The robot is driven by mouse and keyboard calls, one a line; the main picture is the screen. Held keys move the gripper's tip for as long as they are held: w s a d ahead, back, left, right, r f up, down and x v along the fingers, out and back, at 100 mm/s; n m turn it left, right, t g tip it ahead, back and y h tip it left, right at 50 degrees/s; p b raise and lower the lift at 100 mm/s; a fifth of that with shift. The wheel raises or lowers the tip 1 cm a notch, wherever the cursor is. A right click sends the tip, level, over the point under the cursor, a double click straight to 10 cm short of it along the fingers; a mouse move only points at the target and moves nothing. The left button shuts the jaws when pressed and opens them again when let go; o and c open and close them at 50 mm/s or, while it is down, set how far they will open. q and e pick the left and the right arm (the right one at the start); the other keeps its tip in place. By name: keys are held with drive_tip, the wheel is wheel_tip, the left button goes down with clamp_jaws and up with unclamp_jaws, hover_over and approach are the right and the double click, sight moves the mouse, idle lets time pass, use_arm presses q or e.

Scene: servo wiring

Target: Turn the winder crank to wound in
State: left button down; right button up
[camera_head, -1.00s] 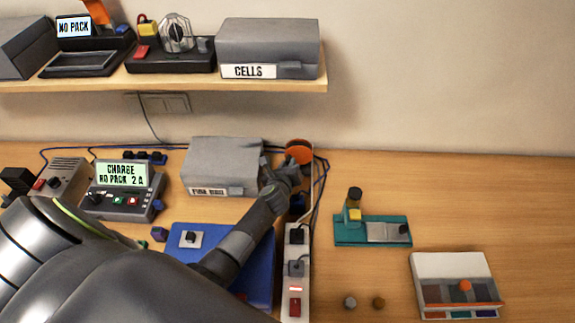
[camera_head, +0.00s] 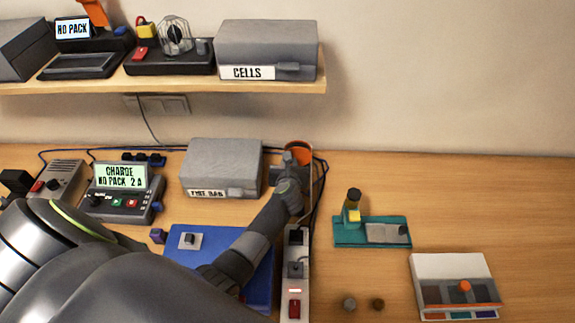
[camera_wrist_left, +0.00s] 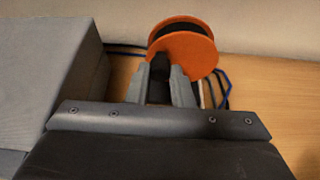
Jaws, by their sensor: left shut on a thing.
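The winder is an orange reel (camera_head: 299,147) with a dark core, at the back of the bench beside the grey box. In the left wrist view the orange disc (camera_wrist_left: 203,58) stands just beyond the fingertips. My left gripper (camera_head: 291,160) reaches to the front of the reel and covers part of it. In the left wrist view its fingers (camera_wrist_left: 160,76) are shut on a small dark piece, the crank handle, in front of the disc. The rest of the crank is hidden by the fingers. My right gripper is not in view.
A grey lidded box (camera_head: 222,165) stands close left of the gripper. A power strip (camera_head: 296,262) and blue cables lie in front of and beside the reel. A teal fixture (camera_head: 345,236) and a white-lidded tray (camera_head: 450,267) stand at the right. The back right bench is clear.

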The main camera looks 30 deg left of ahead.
sight(296, 152)
use_arm(q)
drive_tip(key=m+y, duration=0.1)
drive_tip(key=m, duration=0.1)
drive_tip(key=d+m+y+b, duration=0.1)
drive_tip(key=m, duration=0.1)
drive_tip(key=w+d+m+g+y+b, duration=0.1)
drive_tip(key=m+y, duration=0.1)
drive_tip(key=shift+d+r, duration=0.2)
drive_tip(key=shift+r, duration=0.2)
drive_tip(key=shift+w+d+m+y+b, duration=0.2)
drive_tip(key=shift+m+y+b, duration=0.25)
drive_tip(key=shift+m+b, duration=0.3)
drive_tip(key=shift+w+d+m+y+b, duration=0.1)
drive_tip(key=shift+d+m+y+b, duration=0.3)
drive_tip(key=shift+m+b, duration=0.35)
drive_tip(key=shift+a+r, duration=0.1)
drive_tip(key=c, duration=1.3)
unclamp_jaws()
